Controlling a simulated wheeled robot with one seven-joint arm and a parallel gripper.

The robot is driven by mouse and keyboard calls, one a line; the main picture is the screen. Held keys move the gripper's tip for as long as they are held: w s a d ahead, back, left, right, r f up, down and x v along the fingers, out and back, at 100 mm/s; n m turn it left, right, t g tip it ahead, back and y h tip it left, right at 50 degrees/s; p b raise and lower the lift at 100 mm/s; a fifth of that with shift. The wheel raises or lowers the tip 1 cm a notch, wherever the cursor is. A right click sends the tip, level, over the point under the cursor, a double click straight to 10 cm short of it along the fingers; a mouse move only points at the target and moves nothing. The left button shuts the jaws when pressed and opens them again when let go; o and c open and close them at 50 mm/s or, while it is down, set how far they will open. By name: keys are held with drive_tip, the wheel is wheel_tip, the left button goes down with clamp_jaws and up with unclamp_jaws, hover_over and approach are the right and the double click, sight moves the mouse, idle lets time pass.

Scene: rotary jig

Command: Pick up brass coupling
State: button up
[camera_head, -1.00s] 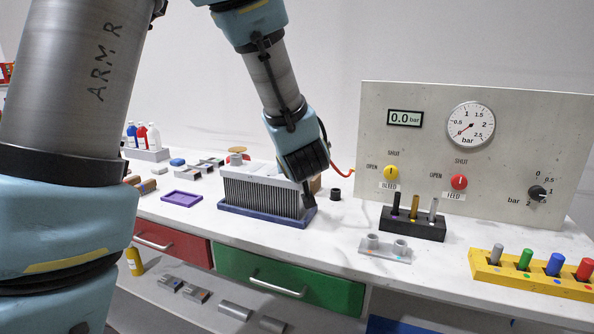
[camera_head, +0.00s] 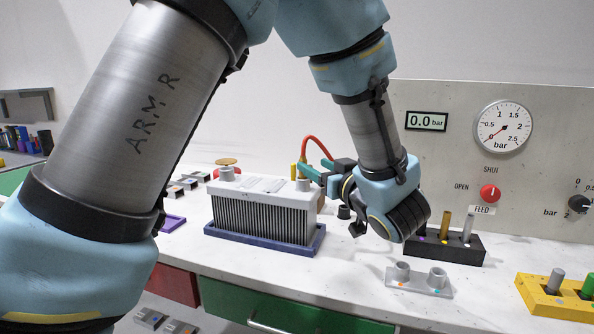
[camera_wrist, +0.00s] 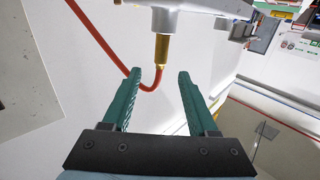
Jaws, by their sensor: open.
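The brass coupling (camera_wrist: 162,48) shows in the wrist view as a gold sleeve on the end of the red hose (camera_wrist: 98,38), close to a grey fitting. In the head view, a small yellow-gold piece (camera_head: 294,172) by the right port of the finned block looks like the same coupling. My gripper (camera_wrist: 160,71) has two teal fingers spread apart with nothing held between them. The coupling lies just beyond the fingertips, roughly centred between them. In the head view, my gripper (camera_head: 308,170) points left, its tips close to the coupling; any contact is unclear.
The finned block (camera_head: 262,212) stands in a blue tray (camera_head: 262,242) below my gripper. A gauge panel (camera_head: 450,150) rises behind on the right. A black holder with rods (camera_head: 455,248) and a grey two-port piece (camera_head: 418,282) stand on the bench right of the block.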

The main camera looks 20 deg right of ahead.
sight(301, 156)
drive_tip(key=w+p, duration=0.1)
drive_tip(key=w, duration=0.3)
drive_tip(key=shift+w+a, duration=0.1)
drive_tip(key=shift+w, duration=0.1)
drive_tip(key=w, duration=0.1)
drive_tip(key=w+p, duration=0.1)
drive_tip(key=w, duration=0.1)
drive_tip(key=w+p, duration=0.1)
drive_tip(key=shift+w+a+r, duration=0.1)
drive_tip(key=shift+w+r, duration=0.15)
drive_tip(key=shift+w, duration=0.05)
drive_tip(key=shift+w+f, duration=0.1)
drive_tip(key=shift+w, duration=0.3)
drive_tip(key=shift+c, duration=0.3)
clamp_jaws()
